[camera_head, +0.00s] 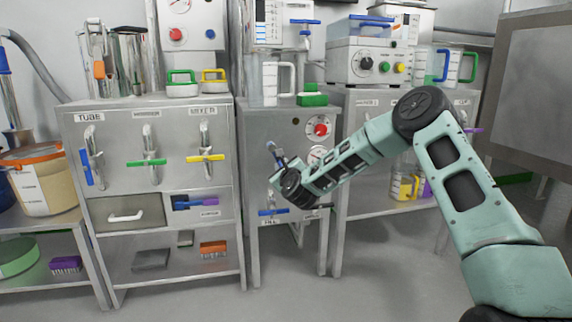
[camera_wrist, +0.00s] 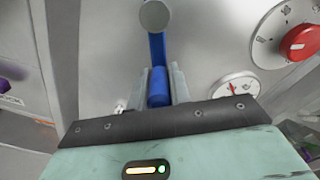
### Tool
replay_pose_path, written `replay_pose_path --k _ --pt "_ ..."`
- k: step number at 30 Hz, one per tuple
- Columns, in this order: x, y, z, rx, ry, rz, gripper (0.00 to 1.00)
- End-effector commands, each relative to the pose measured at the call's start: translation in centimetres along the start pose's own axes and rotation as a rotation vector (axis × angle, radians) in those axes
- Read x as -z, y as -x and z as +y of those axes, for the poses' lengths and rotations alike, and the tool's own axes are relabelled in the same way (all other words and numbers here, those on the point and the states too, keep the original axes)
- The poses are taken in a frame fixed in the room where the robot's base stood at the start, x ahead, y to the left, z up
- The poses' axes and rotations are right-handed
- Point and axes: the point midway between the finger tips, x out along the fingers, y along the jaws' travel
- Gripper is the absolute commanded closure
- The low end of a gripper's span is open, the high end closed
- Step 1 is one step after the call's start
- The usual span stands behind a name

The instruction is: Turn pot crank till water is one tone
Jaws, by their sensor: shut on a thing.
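The crank (camera_wrist: 156,48) has a blue arm hanging from a round grey hub at the top of the wrist view. My gripper (camera_wrist: 159,88) is shut on the crank's blue handle, which stands between its two fingers. In the head view my gripper (camera_head: 279,163) is at the front of the middle steel cabinet (camera_head: 262,130), and the crank there is small and partly hidden by my wrist. I see no water in either view, so its tone cannot be told.
A red dial (camera_head: 320,129) and a round gauge (camera_wrist: 235,88) sit right of the crank. A blue-handled valve (camera_head: 272,211) is below my gripper. A valve cabinet (camera_head: 120,180) stands left.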

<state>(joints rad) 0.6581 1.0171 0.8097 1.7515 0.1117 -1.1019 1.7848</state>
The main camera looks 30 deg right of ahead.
Motion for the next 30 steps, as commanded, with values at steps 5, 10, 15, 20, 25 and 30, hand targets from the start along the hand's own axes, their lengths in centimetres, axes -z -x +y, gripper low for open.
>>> replay_pose_path --k 5,10,15,20,25,30 --pt "0.1 0.1 1.0 -0.003 -0.137 0.004 1.0" --pt "-0.2 0.1 1.5 -0.003 -0.233 0.003 1.0" --pt "-0.4 0.1 1.8 -0.002 -0.293 0.003 1.0" --pt "-0.5 0.1 2.0 -0.002 -0.322 0.002 1.0" --pt "-0.5 0.1 2.0 -0.002 -0.33 0.002 1.0" --pt "-0.5 0.1 2.0 -0.002 -0.33 0.001 1.0"
